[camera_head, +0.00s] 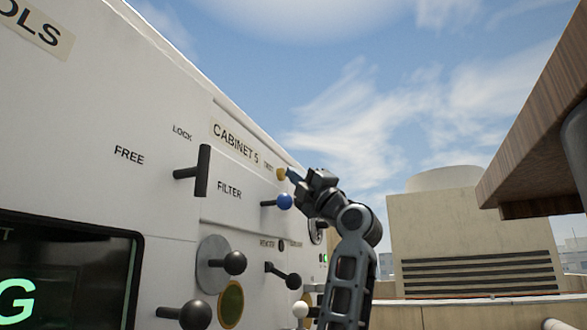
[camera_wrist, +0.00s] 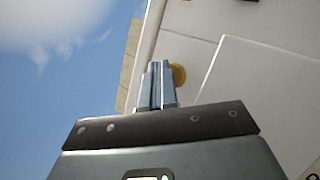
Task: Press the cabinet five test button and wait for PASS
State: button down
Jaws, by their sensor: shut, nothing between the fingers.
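The white panel labelled CABINET 5 (camera_head: 235,142) fills the left of the head view. A small yellow button (camera_head: 281,174) sits right of that label, and small lettering beside it is too small to read. It shows in the wrist view as a yellow disc (camera_wrist: 179,75) just right of the fingertips. My gripper (camera_head: 291,174) is shut and empty, its tips pointing at the panel right by the button. I cannot tell whether they touch it. A dark display (camera_head: 70,270) at lower left shows a cut-off green "G"; the rest is out of view.
A brown overhang (camera_head: 540,120) is at upper right. A beige vented unit (camera_head: 470,240) stands behind. Open sky lies above my arm.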

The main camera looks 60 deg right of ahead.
jog(key=shift+s, duration=0.85)
jog(key=shift+s+d+b, duration=0.15)
jog(key=shift+s+b, duration=0.3)
jog(key=shift+s, duration=0.8)
jog(key=shift+s+d+b, duration=0.1)
jog(key=shift+s+b, duration=0.3)
jog(key=shift+s, duration=0.85)
jog(key=shift+h, duration=0.3)
